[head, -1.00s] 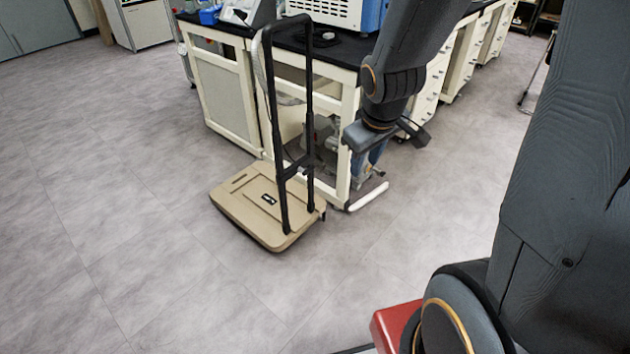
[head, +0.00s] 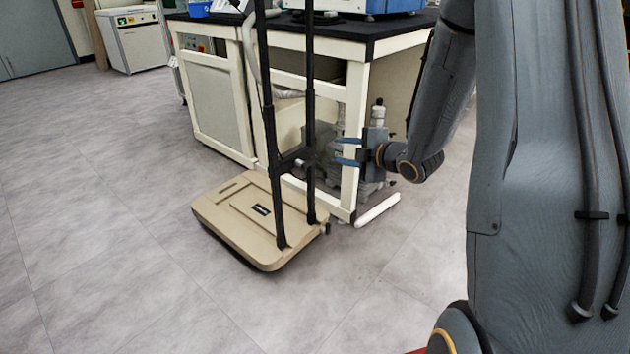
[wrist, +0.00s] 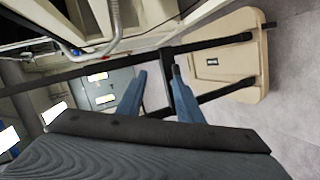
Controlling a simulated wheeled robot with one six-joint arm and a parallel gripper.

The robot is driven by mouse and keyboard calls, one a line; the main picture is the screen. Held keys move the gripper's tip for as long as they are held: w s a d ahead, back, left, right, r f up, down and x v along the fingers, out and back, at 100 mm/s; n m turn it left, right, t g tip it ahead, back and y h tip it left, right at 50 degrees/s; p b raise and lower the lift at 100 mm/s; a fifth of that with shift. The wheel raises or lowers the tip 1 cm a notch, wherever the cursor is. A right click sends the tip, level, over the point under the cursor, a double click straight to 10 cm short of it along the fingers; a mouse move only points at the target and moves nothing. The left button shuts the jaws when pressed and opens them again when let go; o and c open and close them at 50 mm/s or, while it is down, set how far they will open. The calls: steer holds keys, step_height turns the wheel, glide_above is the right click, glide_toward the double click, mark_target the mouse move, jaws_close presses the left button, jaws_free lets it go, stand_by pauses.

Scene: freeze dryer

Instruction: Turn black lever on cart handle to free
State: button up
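The cart has a beige platform (head: 235,215) and a tall black handle (head: 268,110) with two posts. A black crossbar (head: 287,161) joins the posts low down, with a small dark lever-like part (head: 304,163) at its right end. The lever's exact position is too small to tell. My gripper (head: 340,151) is just right of the handle. Its two blue fingers are spread, empty and pointing left at the crossbar's end. In the wrist view, my gripper (wrist: 158,71) is open. The crossbar (wrist: 168,70) and a dark stub show near the right fingertip; contact cannot be told.
A white-framed bench (head: 355,130) with a black top stands right behind the cart, close to my gripper. Grey pump equipment (head: 375,165) sits under it. A white cabinet (head: 135,40) stands at the back left. The floor left and in front of the cart is clear.

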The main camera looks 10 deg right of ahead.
mark_target(313, 163)
step_height(313, 163, down, 8)
steer(key=w+n+t+y+b, duration=0.2)
steer(key=n+y+b, duration=0.35)
steer(key=b, duration=0.35)
steer(key=shift+n, duration=0.25)
steer(key=shift+s+a+b+x, duration=0.15)
steer(key=shift+b+x, duration=0.45)
steer(key=shift+x, duration=0.7)
steer(key=shift+s+a+b+x, duration=0.15)
steer(key=shift+b+x, duration=0.5)
steer(key=shift+x, duration=0.65)
steer(key=shift+s+a+b+x, duration=0.15)
steer(key=shift+b+x, duration=0.45)
steer(key=shift+x, duration=0.7)
steer(key=shift+w+f, duration=0.1)
steer(key=shift+f, duration=0.1)
jaws_close()
